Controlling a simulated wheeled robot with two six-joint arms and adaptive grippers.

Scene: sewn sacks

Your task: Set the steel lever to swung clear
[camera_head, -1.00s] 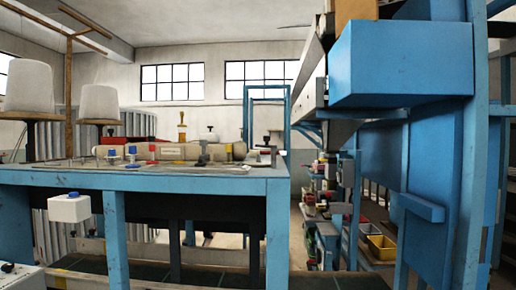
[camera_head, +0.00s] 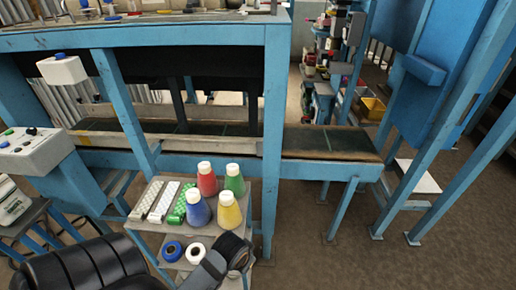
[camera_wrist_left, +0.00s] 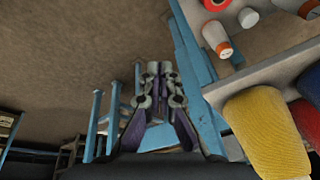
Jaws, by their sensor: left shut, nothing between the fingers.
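I cannot pick out a steel lever in either current view. My left gripper (camera_wrist_left: 160,74) shows in the wrist view with its fingers shut and nothing between them. It is in the air near a small shelf cart (camera_wrist_left: 245,78) carrying thread cones. In the head view, dark parts of my left arm show along the bottom edge, but I cannot make out the fingertips there. My right gripper is in neither view.
Yellow (camera_head: 229,214), blue (camera_head: 198,210), red (camera_head: 207,181) and green (camera_head: 235,182) cones stand on the cart. Behind it are a blue-framed bench (camera_head: 190,38) and a low conveyor (camera_head: 330,144). A button console (camera_head: 32,148) is at left. Floor at right is mostly open.

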